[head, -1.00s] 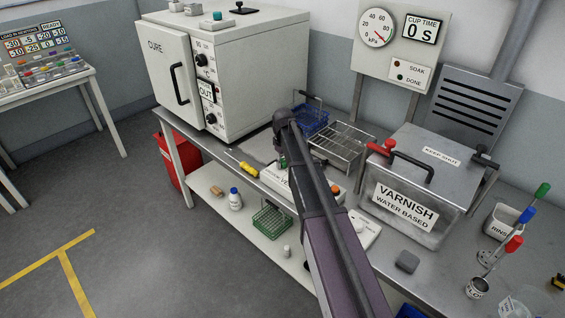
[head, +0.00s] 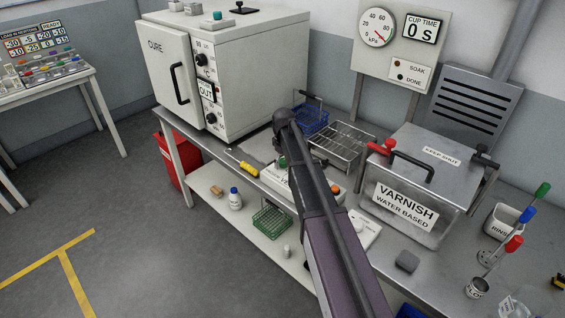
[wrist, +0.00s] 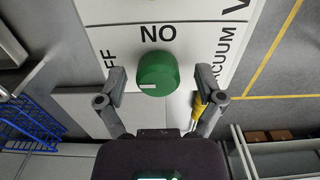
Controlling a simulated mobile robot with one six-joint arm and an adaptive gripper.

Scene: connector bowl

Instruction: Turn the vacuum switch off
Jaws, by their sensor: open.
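The vacuum switch is a round green knob (wrist: 157,75) on a white panel (wrist: 182,14) in the wrist view. The panel carries the words ON, upside down here, OFF at left and VACUUM at right. A short white mark on the knob runs to its left side. My gripper (wrist: 161,80) is open, with one finger on each side of the knob and gaps between. In the head view the white switch box (head: 335,188) is partly hidden behind my arm, which reaches down over it. The round kPa gauge (head: 376,27) hangs on the wall.
A yellow-handled screwdriver (head: 246,168) lies left of the box. A blue basket (head: 312,120) and a wire rack (head: 341,144) stand behind. The cure oven (head: 225,70) is at left, the varnish tank (head: 430,165) at right.

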